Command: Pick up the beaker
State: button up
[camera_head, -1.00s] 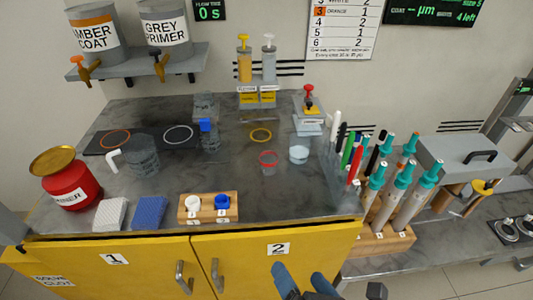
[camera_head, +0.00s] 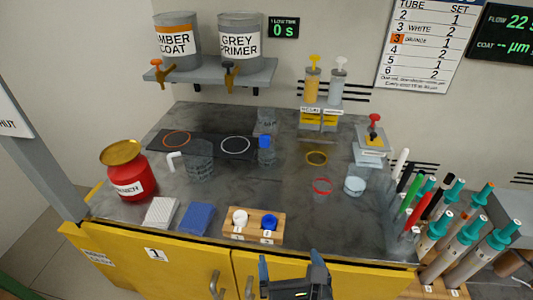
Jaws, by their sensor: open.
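A clear vessel with a white handle on its left, which looks like the beaker (camera_head: 199,160), stands upright at the left of the grey worktop, near the dark mat. A smaller clear cup (camera_head: 355,186) stands at the right of the worktop; I cannot rule out that it is the beaker. My gripper (camera_head: 290,259) shows at the bottom centre, in front of the yellow cabinet. Its two fingers are apart with nothing between them. It is well away from both vessels.
A red container (camera_head: 130,175), a white sponge (camera_head: 160,212), a blue sponge (camera_head: 196,218) and a wooden block (camera_head: 270,231) with two caps line the front. A blue-capped bottle (camera_head: 265,156) stands right of the handled vessel. Tube racks fill the right. Bare worktop lies mid-counter.

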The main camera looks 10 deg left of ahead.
aim_at(266, 158)
jog(key=i+j, duration=0.15)
jog(key=i, duration=0.3)
jog(key=i+j, duration=0.15)
jog(key=i, duration=0.3)
